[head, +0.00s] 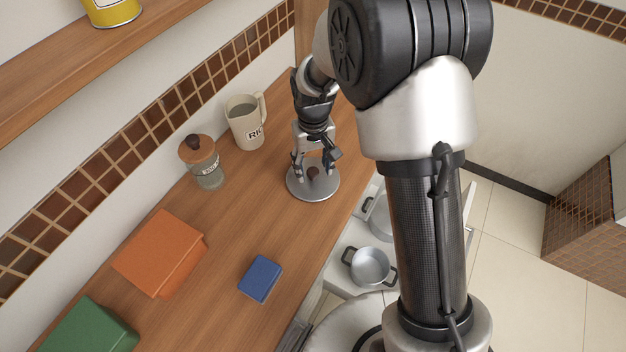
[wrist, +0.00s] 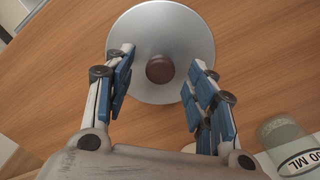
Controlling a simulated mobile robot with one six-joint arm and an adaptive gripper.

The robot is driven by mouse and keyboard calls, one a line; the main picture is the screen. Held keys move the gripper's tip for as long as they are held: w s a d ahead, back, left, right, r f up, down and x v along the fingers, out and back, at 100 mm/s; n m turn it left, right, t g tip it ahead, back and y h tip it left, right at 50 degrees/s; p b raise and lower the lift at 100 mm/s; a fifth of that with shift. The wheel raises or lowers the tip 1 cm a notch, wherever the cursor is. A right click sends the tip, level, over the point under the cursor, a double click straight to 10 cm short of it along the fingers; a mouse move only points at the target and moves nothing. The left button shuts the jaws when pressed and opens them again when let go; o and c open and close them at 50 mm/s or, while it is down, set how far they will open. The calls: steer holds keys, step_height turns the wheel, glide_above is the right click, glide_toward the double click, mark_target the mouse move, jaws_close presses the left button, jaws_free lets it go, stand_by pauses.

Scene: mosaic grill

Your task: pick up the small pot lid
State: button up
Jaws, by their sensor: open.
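The small pot lid (head: 313,188) is a round grey metal disc with a dark brown knob (head: 313,172). It lies on the wooden counter. In the wrist view the lid (wrist: 160,25) fills the upper middle, and its knob (wrist: 159,69) shows between the fingers. My gripper (head: 313,172) is open above the lid, pointing down. In the wrist view my gripper (wrist: 156,68) has one finger on each side of the knob, with a gap on both sides. The fingertips overlap the lid's disc; whether they touch it I cannot tell.
A mug (head: 243,128) and a glass jar with a wooden lid (head: 207,170) stand near the tiled wall. An orange box (head: 160,252), a green box (head: 88,328) and a blue box (head: 260,279) lie on the counter (head: 215,275). A small pot (head: 369,267) stands lower, to the right.

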step_height(320, 180, down, 3)
steer(key=shift+r+b, duration=0.2)
steer(key=shift+b, duration=0.1)
steer(key=shift+c, duration=0.2)
jaws_close()
